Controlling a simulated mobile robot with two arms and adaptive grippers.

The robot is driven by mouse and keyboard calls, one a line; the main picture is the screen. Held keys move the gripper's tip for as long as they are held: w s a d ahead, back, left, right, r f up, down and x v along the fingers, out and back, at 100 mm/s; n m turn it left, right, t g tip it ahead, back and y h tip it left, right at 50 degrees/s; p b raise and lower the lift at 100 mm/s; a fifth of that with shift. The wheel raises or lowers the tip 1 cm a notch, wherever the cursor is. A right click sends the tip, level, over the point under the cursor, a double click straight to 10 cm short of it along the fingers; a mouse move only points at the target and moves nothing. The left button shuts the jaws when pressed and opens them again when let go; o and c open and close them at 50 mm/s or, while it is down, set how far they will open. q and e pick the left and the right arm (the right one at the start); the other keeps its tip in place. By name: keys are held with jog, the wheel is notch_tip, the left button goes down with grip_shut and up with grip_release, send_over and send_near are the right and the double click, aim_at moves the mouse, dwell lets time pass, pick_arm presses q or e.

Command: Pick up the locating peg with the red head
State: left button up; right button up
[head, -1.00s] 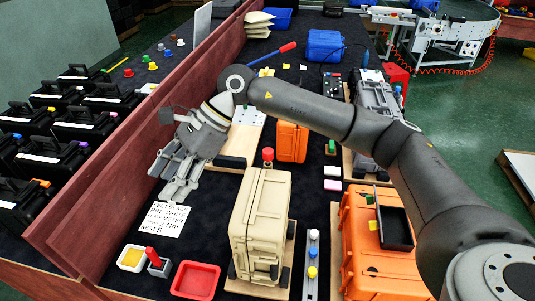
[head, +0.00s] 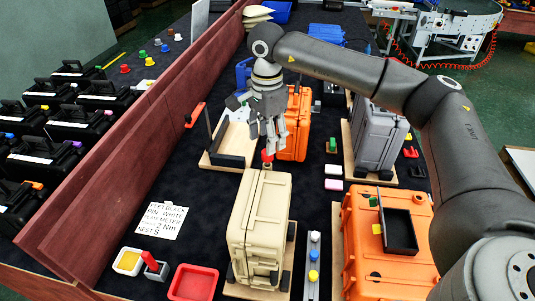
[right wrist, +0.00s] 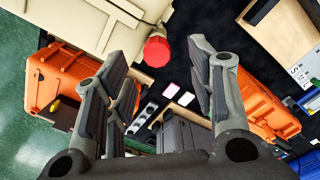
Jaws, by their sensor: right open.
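The locating peg with the red head (head: 267,157) stands just behind the beige case (head: 262,215); its lower part is hidden in the head view. In the right wrist view its round red head (right wrist: 156,50) shows beside the beige case (right wrist: 85,20). My right gripper (head: 268,148) is open, with its fingers pointing down over the red head. In the right wrist view the head appears between the fingertips of the gripper (right wrist: 156,60); I cannot tell whether they touch it. My left gripper is not in view.
An orange case (head: 296,125) stands close behind the peg. A grey strip with white, blue and yellow pegs (head: 313,262) lies right of the beige case. A red tray (head: 193,283) and a note (head: 172,219) lie at the front left.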

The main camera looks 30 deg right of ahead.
aim_at(267, 162)
jog(key=f+p, duration=0.1)
jog(key=f, duration=0.1)
jog(key=f+p, duration=0.1)
jog(key=f, duration=0.1)
jog(key=shift+s+f+p, duration=0.2)
jog(key=shift+f+p, duration=0.1)
jog(key=shift+p, duration=0.05)
jog(key=shift+f, duration=0.35)
jog(key=c, duration=1)
